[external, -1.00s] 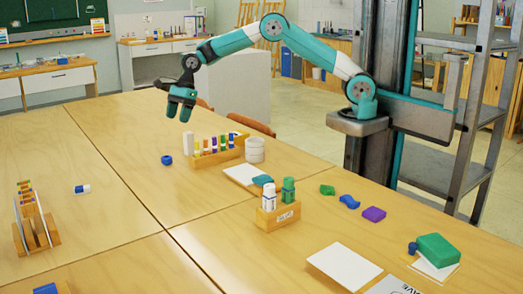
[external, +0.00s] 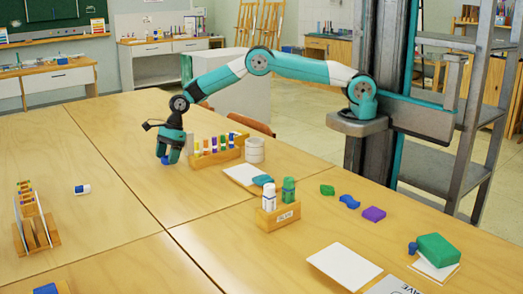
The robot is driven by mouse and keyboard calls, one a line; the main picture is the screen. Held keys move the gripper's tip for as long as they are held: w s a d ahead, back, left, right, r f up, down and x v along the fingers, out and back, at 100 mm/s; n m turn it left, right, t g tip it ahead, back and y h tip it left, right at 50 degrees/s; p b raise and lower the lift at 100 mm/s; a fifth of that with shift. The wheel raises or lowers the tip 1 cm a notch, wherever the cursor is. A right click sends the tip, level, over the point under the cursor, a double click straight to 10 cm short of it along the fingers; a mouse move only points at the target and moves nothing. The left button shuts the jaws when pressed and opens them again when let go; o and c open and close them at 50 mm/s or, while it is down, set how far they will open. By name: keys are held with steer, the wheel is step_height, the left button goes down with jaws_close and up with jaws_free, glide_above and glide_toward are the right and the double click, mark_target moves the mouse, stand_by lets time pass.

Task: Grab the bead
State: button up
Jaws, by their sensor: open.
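The small blue bead (external: 165,160) lies on the wooden table at the left of the marker rack. My gripper (external: 169,156) points down, low over the table, with its teal fingers at the bead. The fingers are open and partly cover the bead. I cannot tell whether they touch it.
The wooden rack of coloured markers (external: 216,157) stands close to the right of my gripper, with a white round container (external: 254,150) past it. A blue-and-white eraser-like piece (external: 82,189) lies to the left.

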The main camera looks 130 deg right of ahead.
steer(key=c, duration=1)
steer(key=shift+r, duration=0.15)
